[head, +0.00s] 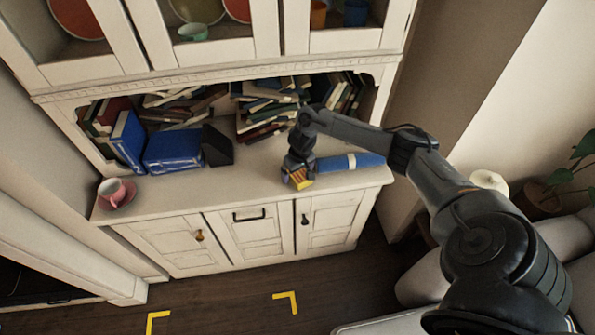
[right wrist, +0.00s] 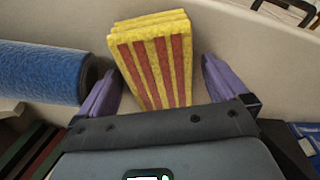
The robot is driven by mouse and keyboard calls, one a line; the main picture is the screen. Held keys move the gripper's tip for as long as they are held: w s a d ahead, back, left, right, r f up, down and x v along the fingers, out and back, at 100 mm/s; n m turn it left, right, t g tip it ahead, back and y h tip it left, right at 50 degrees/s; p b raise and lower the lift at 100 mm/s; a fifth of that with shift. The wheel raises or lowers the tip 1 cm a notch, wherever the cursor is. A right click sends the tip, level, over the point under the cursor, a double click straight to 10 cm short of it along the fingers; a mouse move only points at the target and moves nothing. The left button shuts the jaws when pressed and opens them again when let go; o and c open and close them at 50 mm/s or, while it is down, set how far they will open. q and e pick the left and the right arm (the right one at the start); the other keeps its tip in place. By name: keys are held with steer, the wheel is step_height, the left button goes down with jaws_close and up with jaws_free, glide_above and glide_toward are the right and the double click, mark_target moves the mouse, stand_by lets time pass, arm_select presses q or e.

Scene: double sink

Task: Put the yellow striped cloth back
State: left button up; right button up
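The yellow cloth with red stripes (head: 299,181) is a folded stack on the white cabinet's countertop, near its front edge at the right half. My right gripper (head: 297,172) is right over it and partly hides it in the head view. In the right wrist view the cloth (right wrist: 155,65) stands between the two purple fingers of the right gripper (right wrist: 160,75). The fingers are spread on either side of it, with narrow gaps showing, so the gripper looks open around the cloth. My left gripper is in neither view.
A blue roll (head: 350,161) lies right beside the cloth; it also shows in the right wrist view (right wrist: 45,70). Books (head: 262,105) are heaped in the shelf behind. Blue binders (head: 172,150) and a pink cup (head: 113,189) are to the left. Counter between cup and gripper is clear.

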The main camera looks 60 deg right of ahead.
mark_target(300, 174)
steer(key=shift+r, duration=0.1)
steer(key=shift+r, duration=0.4)
step_height(300, 174, up, 10)
steer(key=s+f+p, duration=0.1)
steer(key=p, duration=0.2)
steer(key=a+f+n+t+y, duration=0.1)
steer(key=a+f+n+t, duration=0.2)
steer(key=a, duration=1.2)
steer(key=a+f+n+t+y, duration=0.1)
steer(key=a+f+n+t, duration=0.3)
steer(key=a, duration=1.1)
steer(key=s+a+r+n+g, duration=0.2)
steer(key=s+a+r, duration=0.1)
steer(key=s+a, duration=0.25)
steer(key=s+d+r+g, duration=0.1)
steer(key=s+r, duration=0.1)
steer(key=s, duration=0.4)
steer(key=s+d+r+m+g+h, duration=0.1)
steer(key=s+r, duration=0.1)
steer(key=s, duration=0.5)
steer(key=shift+s+r+m+g, duration=0.2)
steer(key=shift+r+m+g, duration=0.1)
steer(key=shift+g, duration=0.1)
